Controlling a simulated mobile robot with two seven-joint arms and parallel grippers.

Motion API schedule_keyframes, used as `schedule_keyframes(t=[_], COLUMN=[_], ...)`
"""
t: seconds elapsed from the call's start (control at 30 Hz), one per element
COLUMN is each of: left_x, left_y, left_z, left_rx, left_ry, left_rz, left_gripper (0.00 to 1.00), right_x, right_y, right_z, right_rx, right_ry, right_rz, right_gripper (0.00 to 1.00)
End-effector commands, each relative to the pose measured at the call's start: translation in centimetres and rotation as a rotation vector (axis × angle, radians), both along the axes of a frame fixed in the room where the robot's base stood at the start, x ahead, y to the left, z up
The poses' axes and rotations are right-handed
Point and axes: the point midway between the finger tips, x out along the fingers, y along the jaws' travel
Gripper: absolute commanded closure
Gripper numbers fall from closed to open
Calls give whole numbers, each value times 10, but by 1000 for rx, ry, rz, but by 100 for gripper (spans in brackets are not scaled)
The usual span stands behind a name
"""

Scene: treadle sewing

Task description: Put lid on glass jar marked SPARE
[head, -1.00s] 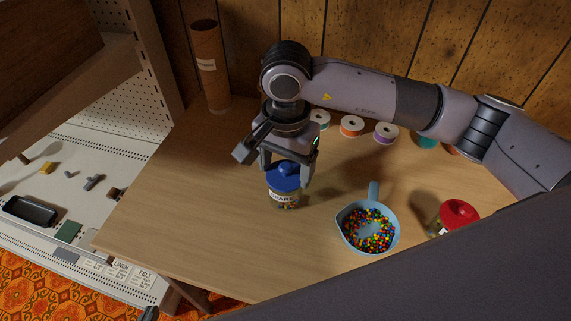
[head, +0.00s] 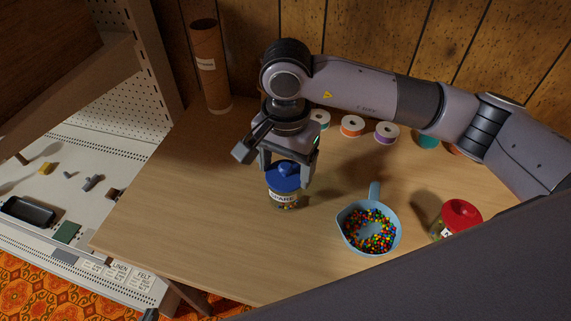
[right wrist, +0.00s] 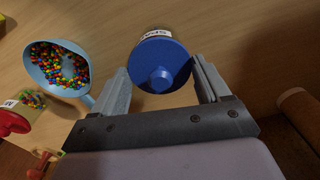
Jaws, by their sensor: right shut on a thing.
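The glass jar (head: 286,203) with a white label, read as SPARE, stands upright on the wooden table and holds coloured beads. A blue lid (head: 283,173) with a round knob sits over its mouth, looking level; I cannot tell if it is fully seated. My right gripper (head: 286,182) reaches down from above and is shut on the blue lid, one finger on each side. In the right wrist view the lid (right wrist: 160,66) lies between the fingers, with the jar's label partly showing behind it. My left gripper is not in view.
A blue scoop (head: 347,226) of coloured beads is right of the jar. Farther right stands a red-lidded jar (head: 461,213). Several ribbon spools (head: 352,126) line the back, and a cardboard tube (head: 209,68) stands back left. The table's left side is clear.

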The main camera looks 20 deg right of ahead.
Motion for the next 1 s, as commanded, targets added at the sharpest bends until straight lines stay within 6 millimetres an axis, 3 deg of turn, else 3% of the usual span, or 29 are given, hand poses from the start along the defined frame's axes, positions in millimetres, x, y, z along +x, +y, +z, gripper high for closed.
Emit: schedule_keyframes(t=[0.27, 0.3, 0.37, 0.77, 1.0], left_x=[0, 0, 0, 0, 0], left_y=[0, 0, 0, 0, 0], left_z=[0, 0, 0, 1, 7], left_rx=[0, 0, 0, 0, 0], left_ry=[0, 0, 0, 0, 0], left_rz=[0, 0, 0, 0, 0], left_gripper=[100, 100, 100, 100, 100], right_x=[0, 0, 0, 0, 0], right_y=[0, 0, 0, 0, 0], right_z=[0, 0, 0, 1, 13], right_rx=[0, 0, 0, 0, 0], right_ry=[0, 0, 0, 0, -1], right_rz=[0, 0, 0, 0, 0], right_gripper=[52, 14, 0, 0, 0])
